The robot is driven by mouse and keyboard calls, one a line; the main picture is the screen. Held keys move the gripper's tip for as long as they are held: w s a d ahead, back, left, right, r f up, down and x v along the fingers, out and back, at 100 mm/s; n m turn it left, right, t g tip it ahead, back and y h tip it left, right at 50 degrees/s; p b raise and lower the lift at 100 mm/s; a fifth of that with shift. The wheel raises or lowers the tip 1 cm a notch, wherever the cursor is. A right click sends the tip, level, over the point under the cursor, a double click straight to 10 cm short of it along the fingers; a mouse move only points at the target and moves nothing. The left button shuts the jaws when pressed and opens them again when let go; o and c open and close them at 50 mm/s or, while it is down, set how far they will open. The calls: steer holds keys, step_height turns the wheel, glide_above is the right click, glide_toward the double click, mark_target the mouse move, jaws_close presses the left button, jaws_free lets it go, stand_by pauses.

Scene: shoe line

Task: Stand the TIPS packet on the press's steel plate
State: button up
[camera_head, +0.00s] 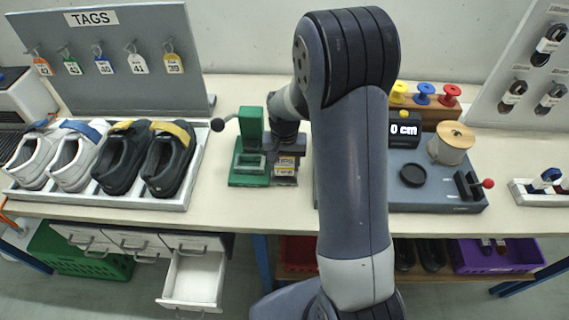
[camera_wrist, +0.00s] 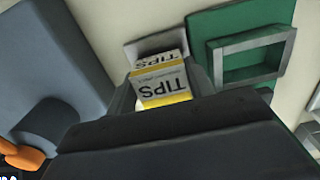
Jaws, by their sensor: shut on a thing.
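The TIPS packet (camera_wrist: 163,82), yellow and white with dark lettering, is between the fingers of my gripper (camera_wrist: 166,92) in the wrist view. In the head view the packet (camera_head: 285,168) looks roughly upright, just right of the green press (camera_head: 250,150). My gripper (camera_head: 286,160) is shut on it. The press base carries a square grey metal frame (camera_wrist: 245,44), apart from the packet in the wrist view. A flat pale grey piece (camera_wrist: 134,50) shows behind the packet. I cannot tell whether the packet touches anything below it.
A tray (camera_head: 190,200) of shoes stands left of the press. A dark grey station (camera_head: 440,195) with a spool and a "0 cm" display is on the right, partly behind my arm. The TAGS board (camera_head: 110,65) stands at the back left. A drawer (camera_head: 195,278) hangs open below the bench.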

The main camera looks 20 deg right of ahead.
mark_target(285, 163)
steer(key=shift+f, duration=0.55)
steer(key=shift+f, duration=0.1)
steer(key=o, duration=1)
step_height(285, 163, up, 12)
steer(key=shift+b, duration=0.35)
